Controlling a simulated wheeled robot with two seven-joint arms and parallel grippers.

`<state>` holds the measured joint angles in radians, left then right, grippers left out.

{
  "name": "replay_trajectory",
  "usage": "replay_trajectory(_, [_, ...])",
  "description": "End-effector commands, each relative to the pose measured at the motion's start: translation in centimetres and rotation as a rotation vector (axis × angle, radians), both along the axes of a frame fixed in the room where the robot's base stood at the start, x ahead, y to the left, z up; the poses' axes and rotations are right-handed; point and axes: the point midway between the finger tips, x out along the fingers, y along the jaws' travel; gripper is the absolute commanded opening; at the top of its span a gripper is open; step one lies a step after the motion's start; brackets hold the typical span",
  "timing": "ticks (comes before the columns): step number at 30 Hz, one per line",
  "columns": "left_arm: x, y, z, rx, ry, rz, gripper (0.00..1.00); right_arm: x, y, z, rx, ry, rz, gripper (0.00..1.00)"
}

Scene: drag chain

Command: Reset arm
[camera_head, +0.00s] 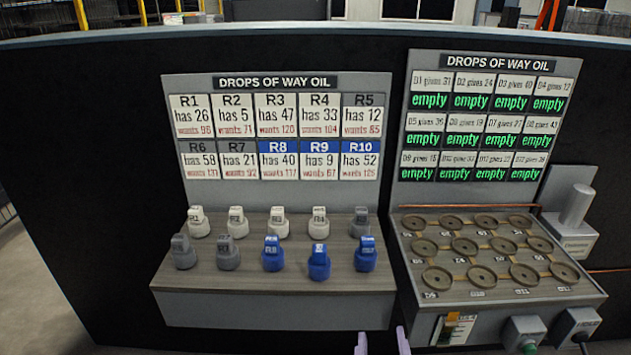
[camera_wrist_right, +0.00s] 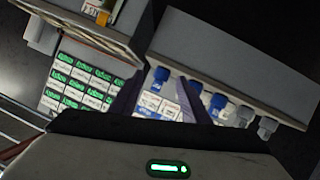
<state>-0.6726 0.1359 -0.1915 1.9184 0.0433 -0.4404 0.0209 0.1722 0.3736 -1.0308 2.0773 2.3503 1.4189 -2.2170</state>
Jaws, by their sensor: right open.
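My right gripper (camera_head: 382,342) shows only its two pale fingertips at the bottom edge, apart with nothing between them, below the front of the left console. In the right wrist view the two dark fingers of my right gripper (camera_wrist_right: 158,100) are also spread apart and empty. The left console (camera_head: 280,312) carries white, grey and blue knobs in two rows, among them the blue knob R9 (camera_head: 319,263). No knob is touched by my gripper. My left gripper is not in view.
A board (camera_head: 276,188) behind the knobs lists R1 to R10. At the right, a panel (camera_head: 500,292) has several round wells, and its board (camera_head: 478,72) reads "empty" throughout. A grey upright device (camera_head: 572,220) stands right of it. Boxes with plugs (camera_head: 525,332) hang below.

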Motion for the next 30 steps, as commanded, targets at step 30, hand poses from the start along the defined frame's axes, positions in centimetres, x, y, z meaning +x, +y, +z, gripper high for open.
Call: replay_trajectory(30, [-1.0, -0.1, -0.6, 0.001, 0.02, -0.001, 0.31, -3.9, -1.6, -0.3, 0.141, -0.413, 0.602, 0.43])
